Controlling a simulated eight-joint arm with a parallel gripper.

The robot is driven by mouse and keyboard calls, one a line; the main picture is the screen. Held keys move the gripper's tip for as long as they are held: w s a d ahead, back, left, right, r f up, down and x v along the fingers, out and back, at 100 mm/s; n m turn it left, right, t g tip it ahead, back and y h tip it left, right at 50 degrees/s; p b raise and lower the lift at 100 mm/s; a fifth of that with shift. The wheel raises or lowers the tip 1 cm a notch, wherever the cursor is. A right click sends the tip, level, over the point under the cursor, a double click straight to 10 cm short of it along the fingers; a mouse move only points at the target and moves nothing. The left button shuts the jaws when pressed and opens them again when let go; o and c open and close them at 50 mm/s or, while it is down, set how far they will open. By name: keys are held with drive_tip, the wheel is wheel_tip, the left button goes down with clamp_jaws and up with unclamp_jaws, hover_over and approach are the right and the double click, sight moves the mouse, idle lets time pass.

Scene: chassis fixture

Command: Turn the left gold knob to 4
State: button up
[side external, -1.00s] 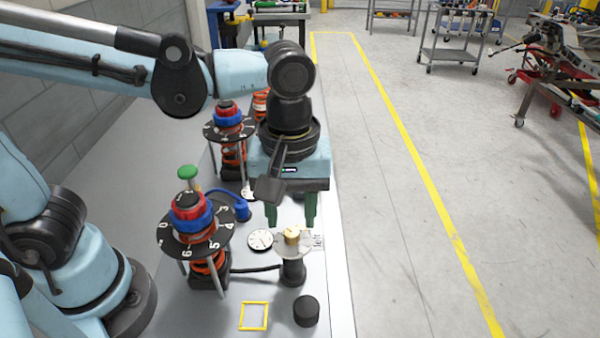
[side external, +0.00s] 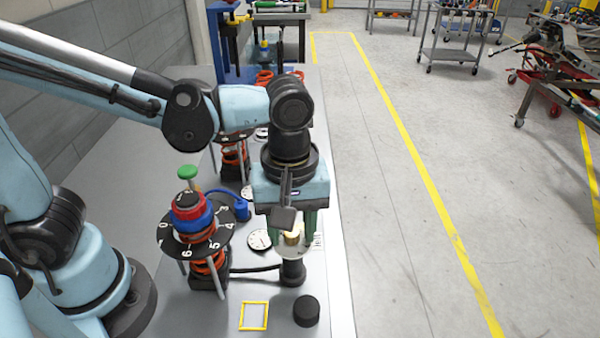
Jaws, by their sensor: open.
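The gold knob (side external: 291,239) stands on a light round dial plate (side external: 297,252) on a dark post, near the table's right edge. A small tag (side external: 319,241) beside it is partly covered; its text is hard to read now. My gripper (side external: 294,231) points down with its green fingers apart, one on each side of the knob as seen here. I cannot tell whether either finger touches it. The gripper hides the knob's top and part of the dial, and the knob's setting cannot be read.
A numbered black dial stand (side external: 222,236) with red and blue rings and a green knob (side external: 188,172) is close on the left. A small gauge (side external: 259,240), a black cylinder (side external: 306,311) and a yellow square frame (side external: 254,316) lie nearby. The floor is open beyond the table's right edge.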

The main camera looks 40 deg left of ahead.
drive_tip(key=n, duration=1.6)
drive_tip(key=shift+n, duration=0.4)
